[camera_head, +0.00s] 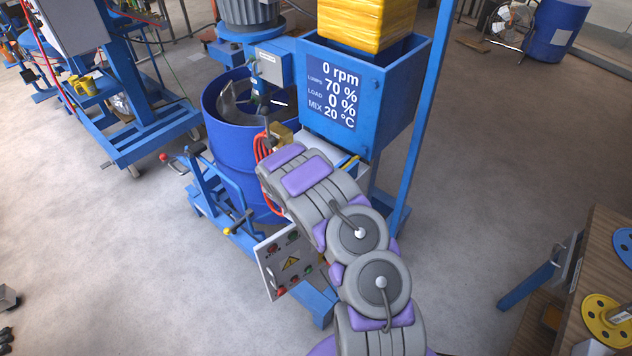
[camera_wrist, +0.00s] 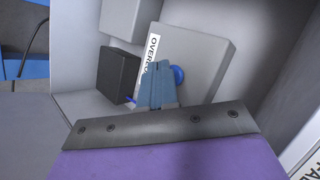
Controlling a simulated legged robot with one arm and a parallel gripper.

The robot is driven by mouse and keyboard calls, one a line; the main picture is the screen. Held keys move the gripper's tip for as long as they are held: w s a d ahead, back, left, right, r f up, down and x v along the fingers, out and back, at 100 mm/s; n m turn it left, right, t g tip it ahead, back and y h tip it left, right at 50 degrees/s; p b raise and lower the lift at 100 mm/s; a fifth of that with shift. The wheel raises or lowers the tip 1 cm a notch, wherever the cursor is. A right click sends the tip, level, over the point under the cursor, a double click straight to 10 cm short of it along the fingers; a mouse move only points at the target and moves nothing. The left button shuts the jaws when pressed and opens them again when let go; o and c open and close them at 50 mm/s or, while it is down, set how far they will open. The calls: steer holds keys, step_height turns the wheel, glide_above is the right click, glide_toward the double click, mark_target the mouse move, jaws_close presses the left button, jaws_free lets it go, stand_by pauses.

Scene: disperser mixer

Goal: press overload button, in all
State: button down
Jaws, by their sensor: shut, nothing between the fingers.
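In the wrist view, a light grey box (camera_wrist: 208,60) carries a white label (camera_wrist: 152,52) that begins "OVERLO", the rest of it covered. A round blue button (camera_wrist: 178,75) sticks out from the box beside the label. My gripper (camera_wrist: 157,82) is shut and empty, its blue-grey fingers just left of the button and over the label's lower end. I cannot tell whether the fingertips touch the button or the box. In the head view my arm reaches up toward the mixer, and I cannot make out the fingers or the button there.
A dark box (camera_wrist: 118,72) stands left of the fingers. In the head view a blue drum (camera_head: 233,150) and a blue stand with a readout (camera_head: 335,92) are near my arm. A panel with buttons (camera_head: 287,262) sits below. Open floor lies to the right.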

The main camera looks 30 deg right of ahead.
steer(key=shift+a, duration=0.15)
steer(key=shift+w+d, duration=0.1)
steer(key=shift+d, duration=0.2)
steer(key=shift+w+d+r, duration=0.2)
steer(key=shift+d+r, duration=0.15)
steer(key=shift+r, duration=0.15)
stand_by(0.7)
steer(key=shift+s+a+f, duration=0.1)
steer(key=shift+a, duration=0.15)
stand_by(0.4)
steer(key=a, duration=0.1)
steer(key=s+a, duration=0.1)
steer(key=a, duration=0.1)
steer(key=s+a, duration=0.1)
steer(key=a, duration=0.1)
steer(key=shift+s+a+f, duration=0.15)
steer(key=shift+a+f, duration=0.05)
steer(key=shift+f, duration=0.1)
steer(key=shift+d, duration=0.15)
stand_by(0.6)
